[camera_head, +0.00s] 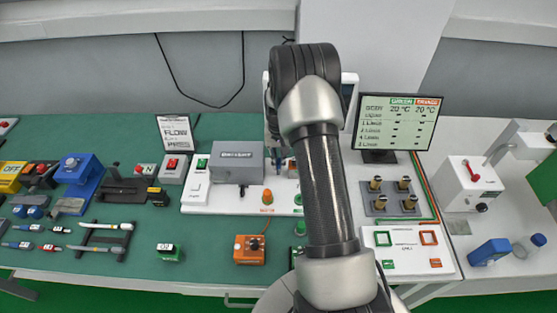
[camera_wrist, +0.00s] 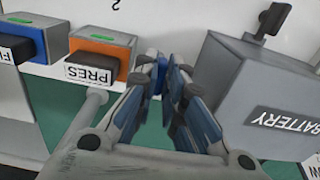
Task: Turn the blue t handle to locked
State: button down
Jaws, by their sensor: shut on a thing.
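My gripper (camera_wrist: 160,72) shows in the wrist view with its two fingers close together, reaching toward the white panel. A small blue part (camera_wrist: 152,57), which looks like the blue T handle, shows between the fingertips. The fingers are shut on it and hide most of its shape. I cannot read its angle or any locked mark. In the head view my own arm covers the gripper and the handle.
In the wrist view, an orange block labelled PRES (camera_wrist: 103,48) and a blue block (camera_wrist: 25,40) lie left of the fingers. A grey BATTERY box (camera_wrist: 240,85) with a black lever (camera_wrist: 272,20) stands close on the right. A screen (camera_head: 397,122) stands right of my arm.

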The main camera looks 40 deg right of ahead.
aim_at(279, 162)
dwell(0.3)
jog(key=c, duration=1.7)
grip_release()
notch_tip(279, 162, up, 12)
jog(key=shift+r, duration=0.1)
